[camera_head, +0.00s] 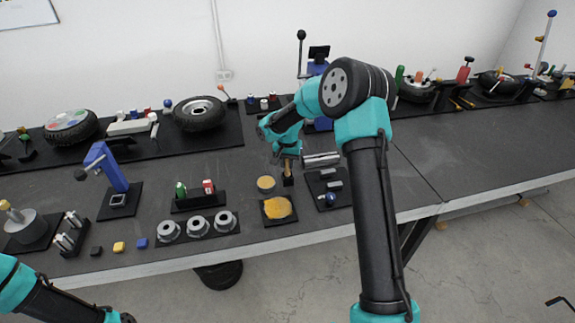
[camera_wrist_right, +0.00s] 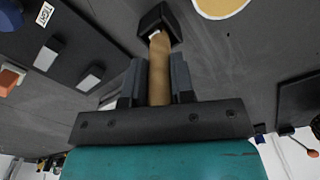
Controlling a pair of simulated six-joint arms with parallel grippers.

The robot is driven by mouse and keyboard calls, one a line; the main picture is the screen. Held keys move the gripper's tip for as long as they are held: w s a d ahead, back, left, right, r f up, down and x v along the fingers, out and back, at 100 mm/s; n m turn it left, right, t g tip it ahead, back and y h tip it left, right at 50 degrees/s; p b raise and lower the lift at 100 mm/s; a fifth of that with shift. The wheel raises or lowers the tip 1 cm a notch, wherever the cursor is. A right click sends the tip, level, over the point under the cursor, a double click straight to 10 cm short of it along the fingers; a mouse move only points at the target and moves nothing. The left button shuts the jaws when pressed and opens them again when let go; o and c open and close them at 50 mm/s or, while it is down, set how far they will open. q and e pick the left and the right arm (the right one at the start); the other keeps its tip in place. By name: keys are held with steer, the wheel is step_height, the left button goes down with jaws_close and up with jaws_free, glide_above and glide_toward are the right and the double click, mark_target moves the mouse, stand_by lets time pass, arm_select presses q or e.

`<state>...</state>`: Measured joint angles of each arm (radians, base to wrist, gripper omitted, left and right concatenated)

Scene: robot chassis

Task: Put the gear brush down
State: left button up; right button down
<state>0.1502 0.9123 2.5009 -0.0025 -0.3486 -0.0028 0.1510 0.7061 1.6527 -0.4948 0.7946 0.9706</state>
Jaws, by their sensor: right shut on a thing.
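The gear brush has a tan wooden handle, seen upright below my right gripper in the head view (camera_head: 288,168). My right gripper (camera_head: 287,153) is shut on the handle; in the right wrist view the handle (camera_wrist_right: 160,72) runs between the two dark fingers (camera_wrist_right: 160,82). The brush's far end meets a small black square holder (camera_wrist_right: 158,18), which shows in the head view (camera_head: 288,181) on the table. A small pale bit shows at the holder's mouth. I cannot tell how deep the brush sits. My left arm shows only at the lower left edge, its gripper outside the picture.
A round yellow pad (camera_head: 266,183) and a black tray with yellow grease (camera_head: 277,208) lie close to the holder. A black board with small metal parts (camera_head: 327,189) is to the right. Grey gears (camera_head: 198,228) stand front left.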

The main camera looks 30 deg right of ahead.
steer(key=shift+f, duration=0.55)
steer(key=shift+f, duration=0.15)
steer(key=c, duration=1)
jaws_free()
steer(key=shift+o, duration=0.2)
step_height(320, 180, up, 12)
steer(key=shift+r, duration=0.2)
